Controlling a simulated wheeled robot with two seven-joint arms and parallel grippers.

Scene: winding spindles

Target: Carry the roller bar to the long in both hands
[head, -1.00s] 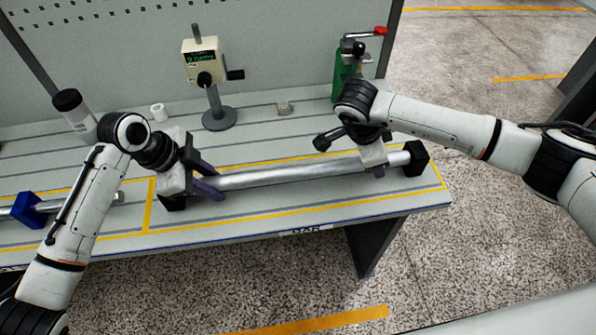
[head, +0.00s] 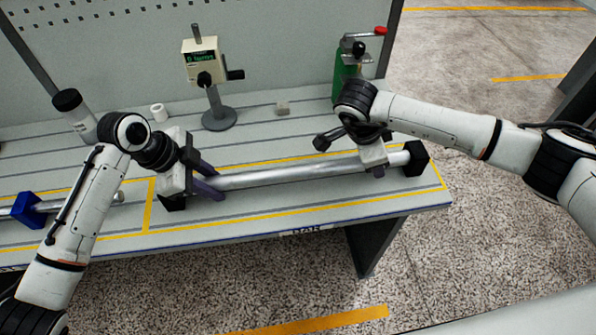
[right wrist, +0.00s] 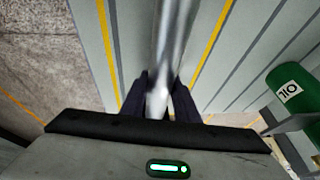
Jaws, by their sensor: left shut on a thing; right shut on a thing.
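The roller bar (head: 290,174) is a long silver bar lying across the right part of the bench, inside a yellow-outlined area. Its right end sits at a black block (head: 416,158), and another black block (head: 174,202) shows under its left end. My left gripper (head: 212,183) is shut on the bar near its left end. My right gripper (head: 376,168) is shut on the bar near its right end. In the right wrist view the bar (right wrist: 166,50) runs away between the two dark fingers (right wrist: 160,100). I cannot tell whether the bar is clear of the blocks.
A blue block (head: 28,210) with another bar stands at the left. A counter device (head: 205,65), a white-and-black bottle (head: 75,115), a small white roll (head: 159,112) and a green oil can (head: 345,78) stand behind the bar. The bench's front edge is close.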

